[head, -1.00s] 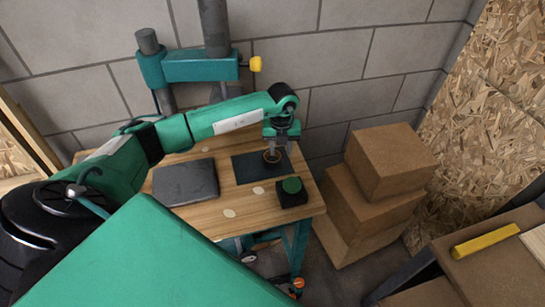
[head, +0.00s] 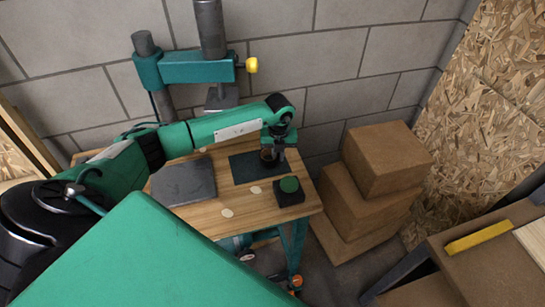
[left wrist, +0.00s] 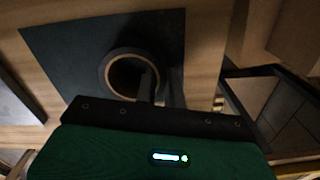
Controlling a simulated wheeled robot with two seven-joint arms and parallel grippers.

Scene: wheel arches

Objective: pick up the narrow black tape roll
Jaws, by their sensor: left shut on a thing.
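The narrow black tape roll (left wrist: 107,68) lies on a dark mat (left wrist: 65,58) in the left wrist view, its brown core showing. It also shows small in the head view (head: 268,155), on the dark mat near the table's far right. My left gripper (head: 272,151) points down at the roll. In the left wrist view its fingers (left wrist: 157,90) are at the roll's right side, shut on the roll's wall. The fingers and the gripper body hide part of the roll. I cannot tell whether it is clear of the mat. My right gripper is not in view.
On the wooden table (head: 208,219), a dark flat slab (head: 184,182) lies to the left and a black box with a green button (head: 290,190) stands in front of the mat. Stacked cardboard boxes (head: 385,160) stand right of the table. A grey wall is behind.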

